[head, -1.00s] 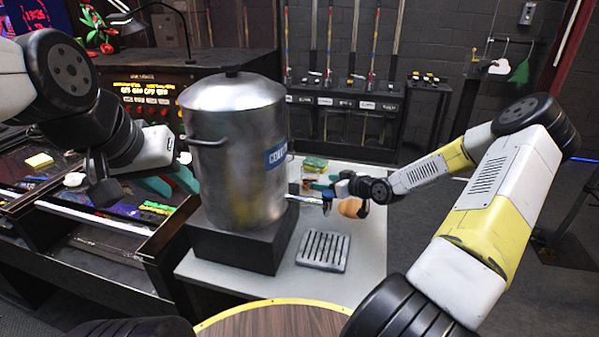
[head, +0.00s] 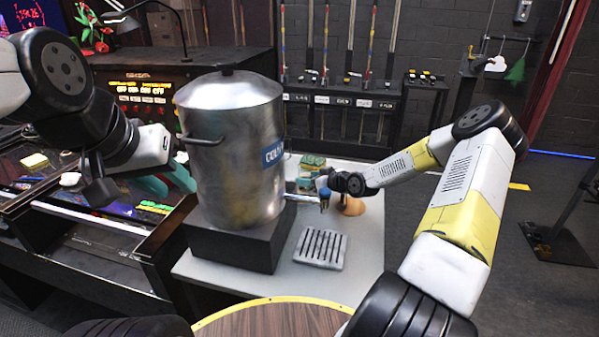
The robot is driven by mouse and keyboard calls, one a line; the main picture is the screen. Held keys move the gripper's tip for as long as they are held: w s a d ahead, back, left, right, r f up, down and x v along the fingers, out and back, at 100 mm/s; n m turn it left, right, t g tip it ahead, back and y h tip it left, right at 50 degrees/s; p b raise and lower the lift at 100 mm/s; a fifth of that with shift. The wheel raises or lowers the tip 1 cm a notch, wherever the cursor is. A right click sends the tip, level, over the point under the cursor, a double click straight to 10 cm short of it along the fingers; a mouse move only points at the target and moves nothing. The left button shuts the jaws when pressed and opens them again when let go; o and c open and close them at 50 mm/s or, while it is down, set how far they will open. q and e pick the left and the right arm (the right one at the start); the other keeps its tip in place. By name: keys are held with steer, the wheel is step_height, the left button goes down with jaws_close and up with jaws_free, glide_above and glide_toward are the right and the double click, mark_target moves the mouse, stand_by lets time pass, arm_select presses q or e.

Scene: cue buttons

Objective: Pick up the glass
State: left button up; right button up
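I cannot make out a glass for certain in the head view. My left gripper (head: 170,182), with teal fingers, is beside the left side of a large steel pot (head: 235,160). Its fingers look spread apart, with nothing visible between them. My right arm reaches in from the right to the far right side of the pot. Its gripper is mostly hidden behind its own wrist, near the pot's tap (head: 324,195). A tan-orange rounded object (head: 352,207) shows just below that wrist, partly covered; I cannot tell whether it is touched.
The pot stands on a black block (head: 235,247) on a light table (head: 360,255). A slotted drip tray (head: 320,249) lies right of it. Sponge-like items (head: 312,161) sit at the table's back. A round wooden table (head: 270,320) is in front.

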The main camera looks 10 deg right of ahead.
steer(key=c, duration=0.5)
steer(key=shift+r, duration=0.15)
